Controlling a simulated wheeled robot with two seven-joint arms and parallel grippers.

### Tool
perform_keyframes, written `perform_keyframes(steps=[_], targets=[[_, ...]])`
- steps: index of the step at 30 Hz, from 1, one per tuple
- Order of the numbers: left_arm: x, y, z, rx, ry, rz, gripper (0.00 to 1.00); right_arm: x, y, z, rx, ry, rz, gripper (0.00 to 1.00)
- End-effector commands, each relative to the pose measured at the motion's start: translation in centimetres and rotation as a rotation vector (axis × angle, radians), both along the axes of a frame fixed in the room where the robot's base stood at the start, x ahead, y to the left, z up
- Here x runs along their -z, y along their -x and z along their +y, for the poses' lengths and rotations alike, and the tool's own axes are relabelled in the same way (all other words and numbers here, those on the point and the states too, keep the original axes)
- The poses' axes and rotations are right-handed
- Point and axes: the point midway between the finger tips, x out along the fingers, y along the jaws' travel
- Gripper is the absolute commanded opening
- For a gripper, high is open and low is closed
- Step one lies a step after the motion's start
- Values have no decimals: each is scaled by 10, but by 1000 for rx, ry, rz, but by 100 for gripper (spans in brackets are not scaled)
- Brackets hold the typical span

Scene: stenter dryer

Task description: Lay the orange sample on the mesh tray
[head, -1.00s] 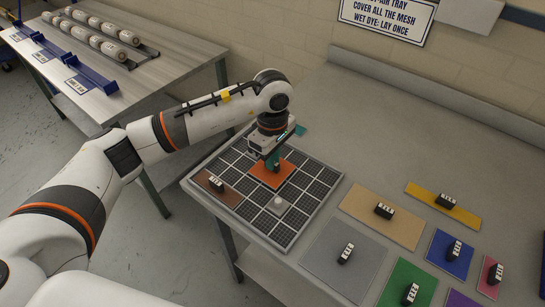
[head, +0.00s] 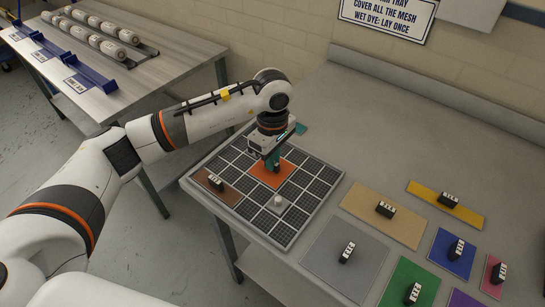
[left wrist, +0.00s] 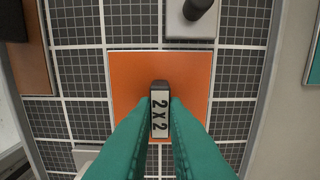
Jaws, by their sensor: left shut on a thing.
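The orange sample (head: 264,178) is a flat square over the middle of the black gridded mesh tray (head: 278,233). Its edges run nearly along the grid lines in the left wrist view (left wrist: 130,75). Its dark handle block, labelled 2 X 2 (left wrist: 160,115), stands between my left gripper's teal fingers (left wrist: 160,118). My left gripper (head: 272,165) is shut on this block from above. The sample looks flat and very close to the tray, but I cannot tell whether it touches. My arm hides part of the tray's far side. My right gripper is not in view.
Tan (head: 362,213), grey (head: 330,262), green (head: 395,283) and other samples lie to the right. The bench behind them is clear.

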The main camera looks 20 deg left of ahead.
Motion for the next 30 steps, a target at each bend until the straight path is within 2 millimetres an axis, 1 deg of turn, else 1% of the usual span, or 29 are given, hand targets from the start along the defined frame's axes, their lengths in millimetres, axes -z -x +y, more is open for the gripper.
perform_keyframes(steps=[1,5,6,14,17,20,27,30], targets=[[0,0,0,0,0,-1,14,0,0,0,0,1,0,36],[0,0,0,0,0,-1,35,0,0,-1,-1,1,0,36],[0,0,0,0,0,-1,37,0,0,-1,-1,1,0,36],[-1,0,0,0,0,-1,37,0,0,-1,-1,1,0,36],[-7,-1,0,0,0,-3,37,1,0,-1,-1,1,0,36],[-21,-2,0,0,1,-5,37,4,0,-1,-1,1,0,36],[-73,-2,0,1,0,-6,37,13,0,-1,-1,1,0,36],[-92,-1,0,1,1,-6,37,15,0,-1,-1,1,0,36]])
